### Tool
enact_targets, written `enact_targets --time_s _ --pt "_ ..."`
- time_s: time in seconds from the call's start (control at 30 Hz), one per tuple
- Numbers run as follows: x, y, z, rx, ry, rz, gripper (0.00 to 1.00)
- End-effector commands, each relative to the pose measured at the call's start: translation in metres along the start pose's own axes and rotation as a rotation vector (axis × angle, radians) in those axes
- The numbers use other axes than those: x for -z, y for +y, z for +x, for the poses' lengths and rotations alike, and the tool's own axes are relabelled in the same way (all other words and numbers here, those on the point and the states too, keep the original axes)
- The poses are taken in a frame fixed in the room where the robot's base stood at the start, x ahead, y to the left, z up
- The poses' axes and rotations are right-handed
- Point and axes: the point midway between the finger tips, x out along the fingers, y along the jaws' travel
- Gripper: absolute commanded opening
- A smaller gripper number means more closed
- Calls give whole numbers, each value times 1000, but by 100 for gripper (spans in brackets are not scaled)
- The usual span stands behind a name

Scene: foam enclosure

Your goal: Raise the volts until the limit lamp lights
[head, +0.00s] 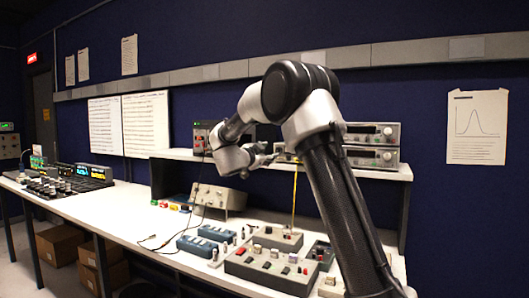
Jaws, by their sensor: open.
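My gripper (268,156) is at the height of the shelf, just left of my dark arm link. It is small in view and looks open and empty. I cannot see whether my gripper touches anything.
The white shelf (172,154) runs above the bench (150,222). A thin yellow upright (295,200) rises below my gripper. Dark consoles (82,175) stand far left.

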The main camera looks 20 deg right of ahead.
Motion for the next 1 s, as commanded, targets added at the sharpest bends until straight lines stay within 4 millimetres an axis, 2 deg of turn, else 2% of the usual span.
enact_targets --time_s 0.13,0.4,0.5,0.63,0.87,1.0 --pt "4 2 14 -6 15 -19 44" --pt "4 2 59 -4 14 -18 44" --pt "4 1 70 -2 13 -18 44" --pt "4 1 77 -2 13 -19 44" --pt "4 1 78 -1 12 -18 44" --pt "4 1 77 -1 12 -18 20"
